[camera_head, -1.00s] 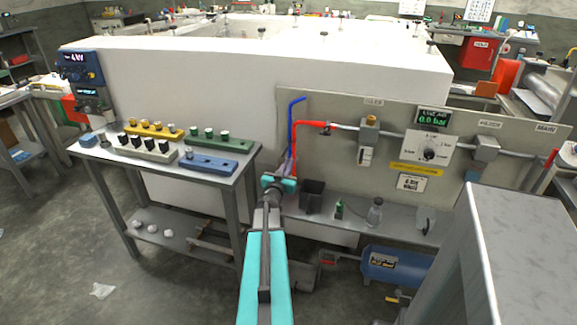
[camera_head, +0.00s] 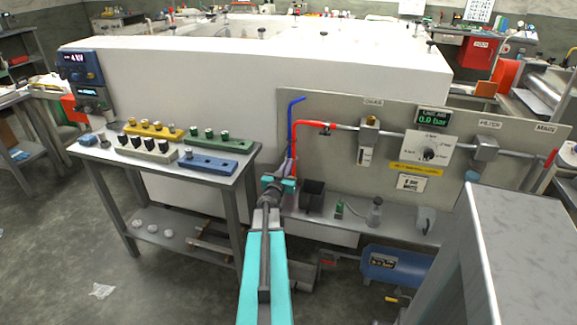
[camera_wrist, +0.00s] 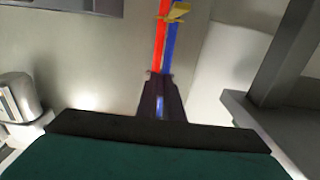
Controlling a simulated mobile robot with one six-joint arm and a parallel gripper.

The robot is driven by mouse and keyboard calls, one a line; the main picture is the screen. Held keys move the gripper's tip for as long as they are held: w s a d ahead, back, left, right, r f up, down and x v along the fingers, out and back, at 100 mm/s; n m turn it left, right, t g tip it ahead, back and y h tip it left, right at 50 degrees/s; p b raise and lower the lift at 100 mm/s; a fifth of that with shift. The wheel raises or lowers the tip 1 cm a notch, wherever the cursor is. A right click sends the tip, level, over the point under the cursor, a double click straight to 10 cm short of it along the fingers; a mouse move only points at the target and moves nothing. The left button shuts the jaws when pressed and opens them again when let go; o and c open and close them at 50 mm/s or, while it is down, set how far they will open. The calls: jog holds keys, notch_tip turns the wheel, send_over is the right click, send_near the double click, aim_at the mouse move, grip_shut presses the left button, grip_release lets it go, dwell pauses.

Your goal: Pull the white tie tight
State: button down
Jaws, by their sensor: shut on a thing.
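My gripper (camera_wrist: 160,80) points at a red hose (camera_wrist: 159,45) and a blue hose (camera_wrist: 172,45) that run side by side in the wrist view. Its dark fingers are close together, with a small pale sliver (camera_wrist: 160,104) between them. I take this to be part of the white tie, but the fingers hide most of it. A yellow tie (camera_wrist: 177,13) crosses both hoses farther along. In the head view my gripper (camera_head: 289,170) is beside the lower end of the red hose (camera_head: 294,150). The white tie cannot be made out there.
A grey panel (camera_head: 345,115) with valves and a gauge stands behind the hoses. A table (camera_head: 98,160) with coloured blocks is at left. A grey cabinet (camera_head: 525,235) stands at right.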

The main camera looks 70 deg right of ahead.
jog(key=shift+s+a+p, duration=0.15)
jog(key=shift+a+p, duration=0.4)
jog(key=shift+a, duration=2.15)
jog(key=c, duration=1.9)
grip_release()
jog(key=shift+o, duration=0.2)
jog(key=a+p, duration=0.7)
jog(key=a, duration=0.6)
jog(key=shift+s+a+p, duration=0.3)
jog(key=shift+s+a, duration=0.05)
jog(key=shift+s, duration=0.05)
